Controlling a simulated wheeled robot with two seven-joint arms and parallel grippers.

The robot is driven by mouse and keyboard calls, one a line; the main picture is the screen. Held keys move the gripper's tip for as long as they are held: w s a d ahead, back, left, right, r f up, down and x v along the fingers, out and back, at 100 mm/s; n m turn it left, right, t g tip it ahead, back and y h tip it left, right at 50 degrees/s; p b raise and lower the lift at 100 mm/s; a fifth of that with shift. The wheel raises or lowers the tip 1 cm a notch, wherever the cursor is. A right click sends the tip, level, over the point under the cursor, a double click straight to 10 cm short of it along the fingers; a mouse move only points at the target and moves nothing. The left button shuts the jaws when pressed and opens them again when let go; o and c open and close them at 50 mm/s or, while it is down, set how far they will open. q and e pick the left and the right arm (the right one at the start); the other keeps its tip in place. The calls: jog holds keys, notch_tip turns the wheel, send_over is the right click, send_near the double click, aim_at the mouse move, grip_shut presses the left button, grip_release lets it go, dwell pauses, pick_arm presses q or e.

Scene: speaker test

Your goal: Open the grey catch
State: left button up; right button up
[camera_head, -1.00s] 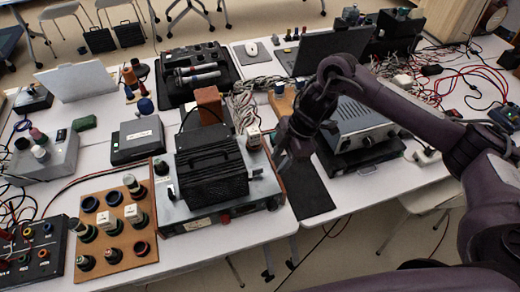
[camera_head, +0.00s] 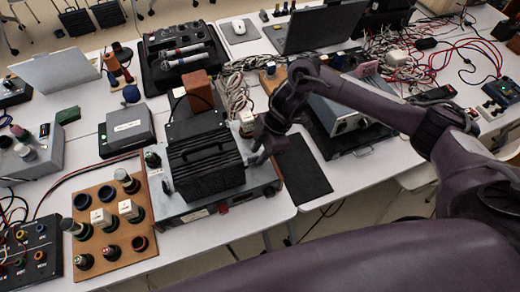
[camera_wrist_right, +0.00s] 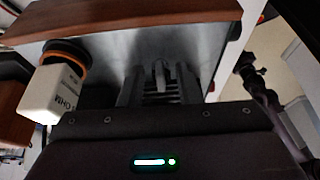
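A grey metal-topped device (camera_head: 245,192) with a black ribbed block on it stands near the table's front edge. My right gripper (camera_head: 260,157) points down at the right part of its top, beside the black block. In the right wrist view the gripper (camera_wrist_right: 162,88) faces the grey metal surface. A small light grey upright piece (camera_wrist_right: 160,72) shows between the fingers. It may be the grey catch, but I cannot tell whether it is touched. The finger gap is too dark to judge. My left gripper is not in view.
A white block marked OHM (camera_wrist_right: 50,95) stands close to the left of the gripper in the wrist view. A wooden board with knobs (camera_head: 110,218) lies left of the device. A black mat (camera_head: 302,170) lies to its right.

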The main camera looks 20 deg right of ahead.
jog(key=c, duration=0.4)
grip_shut()
jog(key=shift+s+r+m+t+p, duration=0.1)
jog(key=shift+r+m+t+p, duration=0.15)
jog(key=shift+m+p, duration=0.55)
jog(key=m+p, duration=0.2)
jog(key=m+t+p, duration=0.1)
jog(key=m+p, duration=0.1)
jog(key=p, duration=0.1)
jog(key=s+m+t+p, duration=0.1)
jog(key=m+p, duration=0.1)
jog(key=p, duration=0.1)
jog(key=shift+a+t+h, duration=0.25)
jog(key=shift+h, duration=0.15)
pick_arm(q)
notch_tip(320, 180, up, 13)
jog(key=p, duration=0.3)
pick_arm(e)
jog(key=shift+s+a+f+m+t+h, duration=0.1)
jog(key=shift+m+t+h, duration=0.1)
jog(key=shift+m, duration=0.65)
jog(key=shift+s+a+m+t+h, duration=0.1)
jog(key=shift+m+t+h, duration=0.1)
jog(key=shift+m, duration=0.65)
jog(key=shift+w, duration=0.1)
